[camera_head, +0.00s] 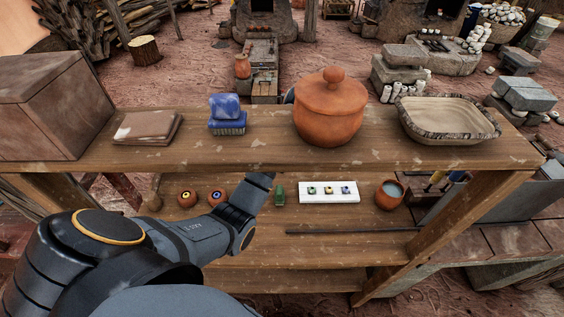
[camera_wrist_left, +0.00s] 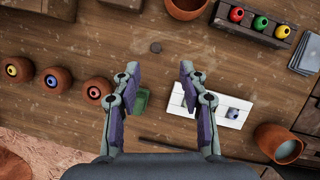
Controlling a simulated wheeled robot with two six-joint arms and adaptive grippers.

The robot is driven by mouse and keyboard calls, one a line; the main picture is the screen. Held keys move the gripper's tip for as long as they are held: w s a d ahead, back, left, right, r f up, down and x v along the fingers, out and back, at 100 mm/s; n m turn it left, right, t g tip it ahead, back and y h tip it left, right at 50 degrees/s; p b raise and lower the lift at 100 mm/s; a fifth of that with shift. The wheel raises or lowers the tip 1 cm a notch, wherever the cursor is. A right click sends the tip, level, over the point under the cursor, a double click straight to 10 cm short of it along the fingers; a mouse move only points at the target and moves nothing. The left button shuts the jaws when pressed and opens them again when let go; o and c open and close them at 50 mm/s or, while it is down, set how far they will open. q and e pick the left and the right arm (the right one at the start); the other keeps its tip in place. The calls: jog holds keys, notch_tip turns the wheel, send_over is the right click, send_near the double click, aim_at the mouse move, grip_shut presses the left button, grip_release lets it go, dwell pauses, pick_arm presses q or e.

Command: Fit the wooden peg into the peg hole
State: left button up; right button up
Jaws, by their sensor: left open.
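My left gripper (camera_wrist_left: 160,72) is open and empty in the left wrist view, fingers apart above the lower shelf. In the head view its arm reaches under the upper shelf and the fingers are hidden. A white block (camera_wrist_left: 177,100) lies partly behind the right finger; in the head view it (camera_head: 306,193) carries three small coloured-ringed pieces. A green block (camera_wrist_left: 141,101) lies partly behind the left finger. My right gripper is not in view.
Clay pots with coloured rings (camera_wrist_left: 54,80) stand left, and an orange cup (camera_wrist_left: 278,143) stands right. A wooden rack (camera_wrist_left: 272,33) holds red, yellow and green pieces. A thin dark rod (camera_head: 350,231) lies in front. The upper shelf (camera_head: 265,150) overhangs the arm.

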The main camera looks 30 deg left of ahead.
pick_arm(q)
jog(key=x, duration=0.3)
jog(key=p+x, duration=0.1)
jog(key=x, duration=0.6)
jog(key=shift+s+a+f+p, duration=0.25)
jog(key=shift+p, duration=0.1)
grip_shut()
